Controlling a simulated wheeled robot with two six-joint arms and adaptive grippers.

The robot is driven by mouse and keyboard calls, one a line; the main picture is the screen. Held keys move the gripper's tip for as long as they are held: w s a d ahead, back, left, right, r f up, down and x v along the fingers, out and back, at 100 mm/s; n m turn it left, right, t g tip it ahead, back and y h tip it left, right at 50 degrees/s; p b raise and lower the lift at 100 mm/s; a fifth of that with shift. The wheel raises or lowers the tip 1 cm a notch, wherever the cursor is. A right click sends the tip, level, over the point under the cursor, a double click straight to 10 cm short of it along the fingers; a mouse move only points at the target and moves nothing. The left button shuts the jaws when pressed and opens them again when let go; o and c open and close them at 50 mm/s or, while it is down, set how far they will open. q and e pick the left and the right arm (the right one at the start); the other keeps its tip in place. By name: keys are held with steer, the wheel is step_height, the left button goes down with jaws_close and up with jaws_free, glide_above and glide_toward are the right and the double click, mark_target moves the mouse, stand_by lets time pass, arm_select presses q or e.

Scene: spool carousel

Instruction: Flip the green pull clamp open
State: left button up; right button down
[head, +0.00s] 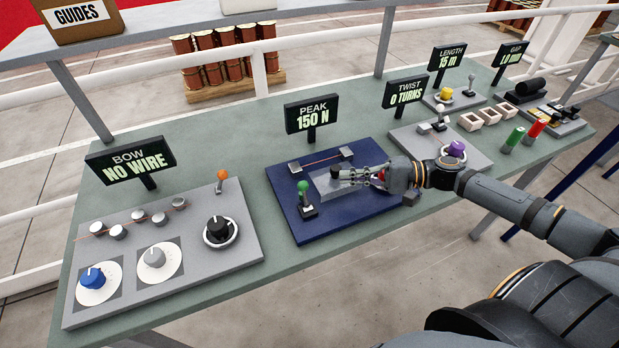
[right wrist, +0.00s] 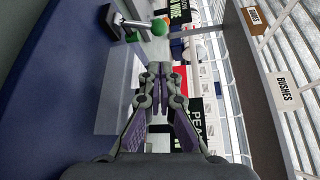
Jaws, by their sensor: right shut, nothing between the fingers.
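The green pull clamp is a short lever with a green ball knob (head: 303,187) on a dark base. It stands roughly upright at the left side of the dark blue board (head: 352,222). In the right wrist view the green knob (right wrist: 159,28) shows at the top, beyond the fingertips, on a metal rod from its dark base. My right gripper (head: 334,174) is shut and empty. It is over the blue board, to the right of the green knob and apart from it. Its fingers also show in the right wrist view (right wrist: 159,72). My left gripper is not in view.
A clear block (head: 324,187) lies below my right fingers, with two metal blocks and a red wire behind. The sign "PEAK 150 N" (head: 311,115) stands behind the board. An orange-knobbed lever (head: 222,175) is on the grey panel at left.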

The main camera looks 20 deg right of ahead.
mark_target(330, 189)
steer(key=b+x, duration=0.2)
steer(key=f+b+x, duration=0.1)
steer(key=b+x, duration=0.1)
steer(key=b, duration=0.1)
steer(key=shift+w+a, duration=0.15)
steer(key=shift+a, duration=0.15)
steer(key=a, duration=0.1)
steer(key=w+a, duration=0.1)
steer(key=a+b, duration=0.1)
steer(key=shift+w+r, duration=0.25)
steer(key=shift+x, duration=0.85)
steer(key=shift+s, duration=0.1)
